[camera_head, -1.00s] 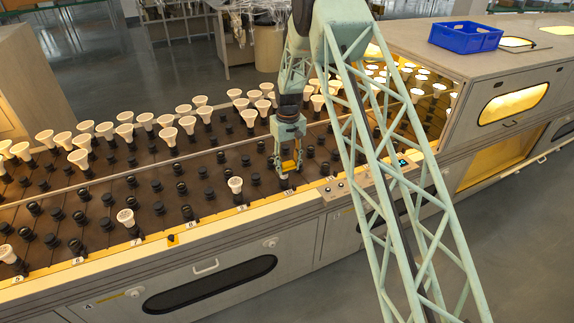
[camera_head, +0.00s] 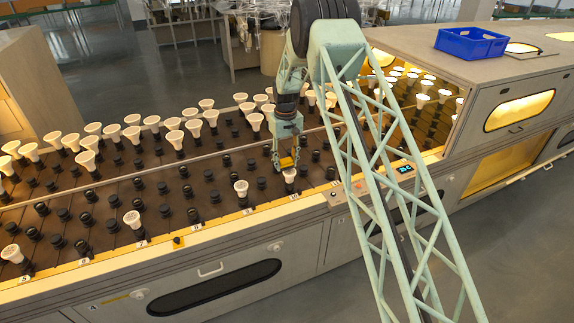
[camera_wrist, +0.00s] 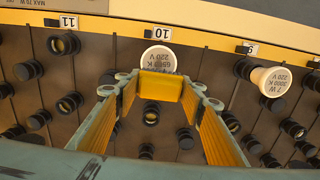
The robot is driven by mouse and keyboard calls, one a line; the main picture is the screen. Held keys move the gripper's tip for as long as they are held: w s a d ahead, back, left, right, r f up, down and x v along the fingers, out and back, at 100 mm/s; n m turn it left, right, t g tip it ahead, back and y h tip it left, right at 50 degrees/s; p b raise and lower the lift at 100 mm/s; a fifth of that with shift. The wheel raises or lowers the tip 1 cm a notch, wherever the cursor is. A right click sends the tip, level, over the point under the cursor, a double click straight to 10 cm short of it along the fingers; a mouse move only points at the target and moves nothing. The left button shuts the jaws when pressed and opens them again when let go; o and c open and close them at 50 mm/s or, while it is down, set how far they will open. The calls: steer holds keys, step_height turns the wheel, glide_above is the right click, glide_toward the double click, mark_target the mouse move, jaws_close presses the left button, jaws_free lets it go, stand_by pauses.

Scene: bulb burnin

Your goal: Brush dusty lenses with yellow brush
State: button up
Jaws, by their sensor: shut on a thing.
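My gripper (camera_head: 285,158) is shut on the yellow brush (camera_wrist: 161,87), held between both fingertips; the brush also shows in the head view (camera_head: 287,162). It hangs low over the front rows of sockets. A white bulb (camera_wrist: 158,57) with printing on its lens stands just beyond the brush in the wrist view; it shows by label 10 in the head view (camera_head: 290,175). The brush overlaps its edge; I cannot tell whether they touch. Another printed bulb (camera_wrist: 272,80) is by label 9, also in the head view (camera_head: 241,187). Dust is too small to tell.
Front-row bulbs stand by label 7 (camera_head: 132,218) and label 5 (camera_head: 12,253). Several bulbs (camera_head: 190,127) fill the back rows. Many black sockets are empty. A lit tunnel (camera_head: 440,85) is at the right, with a blue crate (camera_head: 471,42) on top.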

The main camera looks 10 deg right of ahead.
mark_target(286, 159)
step_height(286, 159, up, 3)
steer(key=shift+d+f, duration=0.1)
steer(key=shift+w+r+p, duration=0.1)
steer(key=shift+r+p, duration=0.3)
steer(key=shift+r, duration=0.15)
steer(key=shift+r+p, duration=0.55)
steer(key=shift+r, duration=1.35)
steer(key=shift+f, duration=0.1)
